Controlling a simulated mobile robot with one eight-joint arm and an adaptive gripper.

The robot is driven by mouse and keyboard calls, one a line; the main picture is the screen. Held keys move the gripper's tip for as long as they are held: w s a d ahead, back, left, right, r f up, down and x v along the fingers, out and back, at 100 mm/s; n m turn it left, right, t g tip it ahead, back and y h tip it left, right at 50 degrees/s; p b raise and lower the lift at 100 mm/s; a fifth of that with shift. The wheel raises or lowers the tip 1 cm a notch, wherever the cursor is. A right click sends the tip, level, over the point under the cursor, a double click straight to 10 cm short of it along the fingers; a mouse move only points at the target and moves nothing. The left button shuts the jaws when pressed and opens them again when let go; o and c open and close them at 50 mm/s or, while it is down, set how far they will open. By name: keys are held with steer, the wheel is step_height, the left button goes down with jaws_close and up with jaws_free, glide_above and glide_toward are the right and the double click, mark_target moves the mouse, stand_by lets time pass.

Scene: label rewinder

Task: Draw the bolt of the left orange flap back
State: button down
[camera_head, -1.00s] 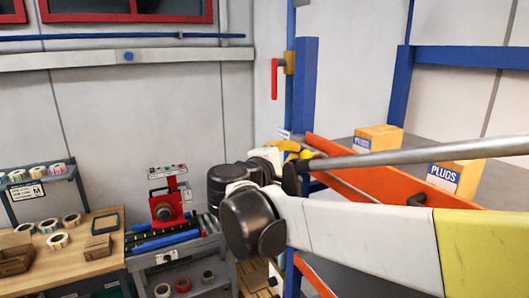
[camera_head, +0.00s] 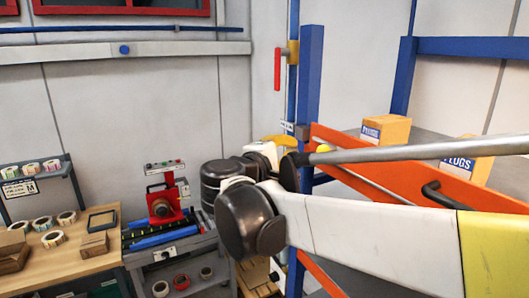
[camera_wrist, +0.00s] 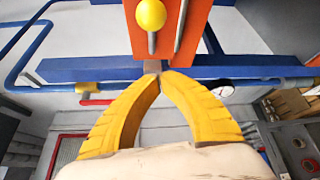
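The orange flap (camera_head: 355,172) runs from the blue post toward the lower right in the head view, partly hidden behind my arm. A yellow ball knob (camera_head: 323,148) sits near its left end, and a thin metal rod (camera_head: 372,190) runs along it. In the wrist view the flap (camera_wrist: 196,22) is at the top, with the yellow knob (camera_wrist: 151,14) on a short grey stem. My gripper (camera_wrist: 164,74) has its yellow fingertips together below the knob, apart from it. My gripper (camera_head: 276,138) also shows left of the knob in the head view. I see nothing clearly held.
A blue post (camera_head: 310,75) and a red handle (camera_head: 277,68) stand beside the flap. Cardboard boxes (camera_head: 385,130) sit behind the flap. A red label machine (camera_head: 165,200) and a wooden table (camera_head: 75,245) are at left. A blue beam (camera_wrist: 90,70) crosses the wrist view.

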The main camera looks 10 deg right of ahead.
steer(key=s+d+f+b+v, duration=0.1)
steer(key=v, duration=0.7)
steer(key=s+d+f+m+g+y+b, duration=0.25)
steer(key=f+b, duration=0.35)
steer(key=f, duration=0.5)
steer(key=s+d+f+m+g+y+b, duration=0.1)
steer(key=s+d+f+b, duration=0.4)
steer(key=f, duration=0.5)
steer(key=s+d+f+m+g+y+b, duration=0.1)
steer(key=s+d+f+g+b, duration=0.1)
steer(key=f+b, duration=0.7)
steer(key=s+a+f+m+y+b, duration=0.1)
steer(key=f+b, duration=0.4)
steer(key=f, duration=0.5)
steer(key=s+a+f+m+y+b, duration=0.1)
steer(key=s+f+m+y+b, duration=0.2)
steer(key=f, duration=0.7)
steer(key=s+a+f+m+y+b, duration=0.1)
steer(key=s+f+m+y+b, duration=0.2)
steer(key=s+f+b, duration=0.3)
step_height(320, 180, down, 4)
steer(key=shift+a+f+b, duration=0.15)
steer(key=shift+a+b, duration=0.25)
steer(key=shift+b, duration=0.25)
